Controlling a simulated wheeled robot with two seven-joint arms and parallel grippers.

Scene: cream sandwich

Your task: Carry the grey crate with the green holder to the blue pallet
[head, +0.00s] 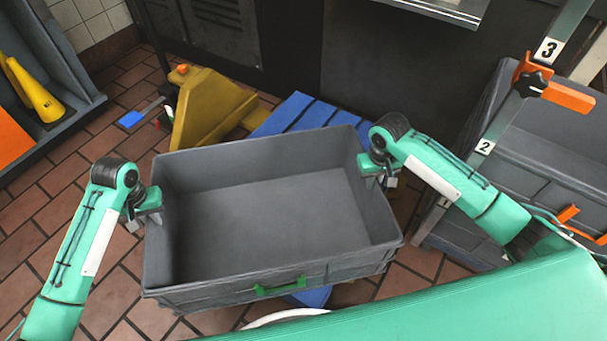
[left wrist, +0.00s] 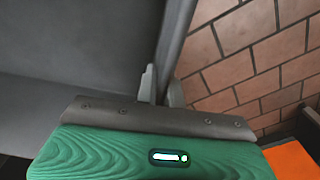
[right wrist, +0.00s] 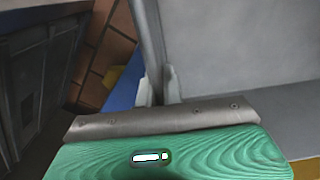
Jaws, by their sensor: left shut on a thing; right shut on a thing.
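The grey crate (head: 290,215) is empty and held between my two grippers, roughly level. A green holder (head: 281,287) is on its near outer wall. My left gripper (head: 148,214) is shut on the crate's left wall; in the left wrist view its fingers (left wrist: 160,88) pinch the wall edge. My right gripper (head: 374,174) is shut on the right wall; in the right wrist view its fingers (right wrist: 157,88) clasp the rim. The blue pallet (head: 300,114) shows behind the crate, and the crate hides much of it. The gap between crate and pallet cannot be told.
A yellow pallet jack (head: 208,105) stands behind the crate, left of the pallet. Another grey crate (head: 545,150) stands at the right beside a numbered post (head: 515,105). A grey shelf unit with yellow cones (head: 38,90) is at the far left. Tiled floor (head: 60,190) is clear at left.

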